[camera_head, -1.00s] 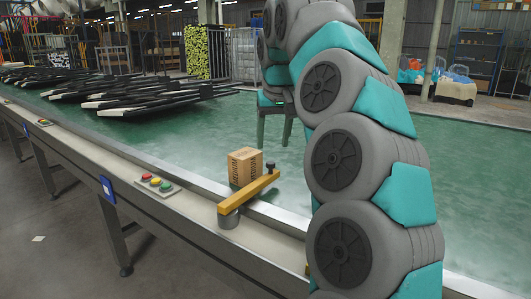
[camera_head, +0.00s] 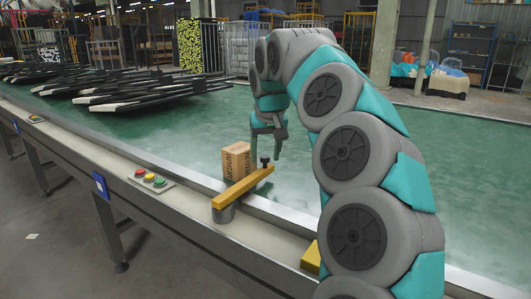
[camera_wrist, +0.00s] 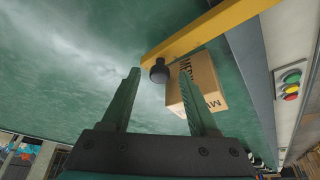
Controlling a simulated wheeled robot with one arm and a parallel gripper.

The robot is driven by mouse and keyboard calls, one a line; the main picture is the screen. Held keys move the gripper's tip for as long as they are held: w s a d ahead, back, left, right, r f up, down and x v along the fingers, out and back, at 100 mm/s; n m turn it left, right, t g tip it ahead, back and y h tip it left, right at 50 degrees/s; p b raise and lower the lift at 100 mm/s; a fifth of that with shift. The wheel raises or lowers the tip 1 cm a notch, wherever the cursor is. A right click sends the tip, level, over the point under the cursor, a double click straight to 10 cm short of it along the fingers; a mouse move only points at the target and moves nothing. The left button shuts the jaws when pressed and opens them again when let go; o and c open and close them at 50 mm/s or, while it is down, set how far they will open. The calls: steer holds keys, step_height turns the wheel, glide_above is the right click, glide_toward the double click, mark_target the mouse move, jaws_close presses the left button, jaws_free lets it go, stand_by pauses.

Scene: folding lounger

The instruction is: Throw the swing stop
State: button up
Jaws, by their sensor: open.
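The swing stop is a yellow bar (camera_head: 243,187) on a grey round pivot (camera_head: 223,214) at the conveyor's near rail. Its free end with an upright black knob (camera_head: 265,161) reaches out over the green belt. My gripper (camera_head: 270,156) is open, pointing down just above the knob. In the wrist view the black knob (camera_wrist: 159,72) shows between the two fingertips of my gripper (camera_wrist: 159,71), apart from both; its depth between them is hard to tell. A brown cardboard box (camera_head: 236,161) stands on the belt behind the bar, close to it.
A button panel with red, yellow and green buttons (camera_head: 150,180) lies on the rail left of the pivot. Black folded loungers (camera_head: 140,92) lie farther up the green belt (camera_head: 340,120). Another yellow piece (camera_head: 311,257) on the rail is partly hidden by my arm.

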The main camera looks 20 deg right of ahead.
jaws_close()
stand_by(0.4)
stand_by(0.9)
